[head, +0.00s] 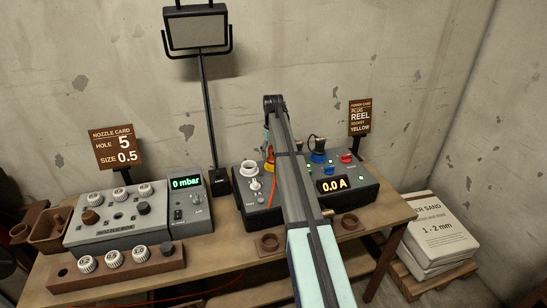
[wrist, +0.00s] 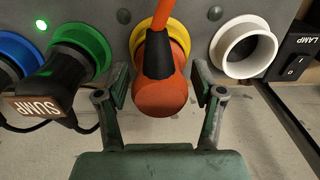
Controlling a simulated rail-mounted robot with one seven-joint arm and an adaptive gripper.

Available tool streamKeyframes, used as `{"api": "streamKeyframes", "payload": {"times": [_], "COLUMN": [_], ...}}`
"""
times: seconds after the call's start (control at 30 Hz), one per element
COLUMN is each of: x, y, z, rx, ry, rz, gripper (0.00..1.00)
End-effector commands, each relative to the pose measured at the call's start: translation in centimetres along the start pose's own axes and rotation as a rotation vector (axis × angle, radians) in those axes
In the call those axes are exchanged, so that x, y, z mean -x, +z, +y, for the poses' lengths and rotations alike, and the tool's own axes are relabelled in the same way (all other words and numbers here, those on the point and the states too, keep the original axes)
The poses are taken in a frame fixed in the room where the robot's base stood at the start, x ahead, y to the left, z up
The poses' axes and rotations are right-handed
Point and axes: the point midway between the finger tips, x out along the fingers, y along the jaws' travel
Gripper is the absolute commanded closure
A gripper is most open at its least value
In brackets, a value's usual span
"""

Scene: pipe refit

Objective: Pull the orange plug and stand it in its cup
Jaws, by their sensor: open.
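The orange plug (wrist: 160,90) sits in a yellow socket (wrist: 181,38) on a grey panel, its orange cable (wrist: 163,14) leaving past a black collar. In the head view only a sliver of the orange plug (head: 269,168) shows beside my arm. My gripper (wrist: 160,78) is open, with one finger on each side of the plug and small gaps visible. In the head view my arm hides the gripper. I cannot tell which is the plug's.
In the wrist view a black SUMP plug (wrist: 50,85) in a green socket is close left of my gripper. A nozzle box (head: 115,220) and pressure meter (head: 187,205) stand left on the table.

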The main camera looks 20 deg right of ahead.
Motion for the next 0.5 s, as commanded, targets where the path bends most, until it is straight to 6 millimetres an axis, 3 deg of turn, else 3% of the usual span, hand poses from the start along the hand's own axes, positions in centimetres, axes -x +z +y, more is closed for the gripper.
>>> {"api": "streamKeyframes", "payload": {"times": [0.2, 0.37, 0.5], "x": [-0.01, 0.0, 0.01], "y": [-0.01, 0.0, 0.0], "z": [0.0, 0.0, 0.0], "rx": [0.0, 0.0, 0.0], "ry": [0.0, 0.0, 0.0], "rz": [0.0, 0.0, 0.0], "gripper": [0.36, 0.93, 0.96]}}
